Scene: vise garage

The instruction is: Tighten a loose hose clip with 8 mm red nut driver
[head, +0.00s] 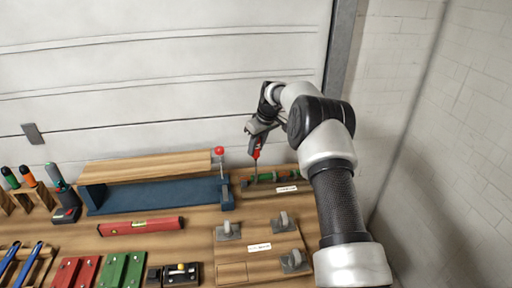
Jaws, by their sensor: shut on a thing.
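My gripper (257,136) is at the back right of the bench and points down. It is shut on the red nut driver (256,153), which hangs nearly upright with its thin shaft downward. Below it, a green hose (266,177) lies on a wooden board (262,189) with a small white label. The driver's tip ends at or just above the left part of the hose fixture; I cannot tell whether it touches. The hose clip is too small to make out clearly.
A blue vise-like frame (160,197) with a wooden beam and a red-knobbed lever (219,151) stands just left. A red level (141,226), a cordless drill (65,206) and a board with grey clamps (258,251) are also on the bench. The wall is close on the right.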

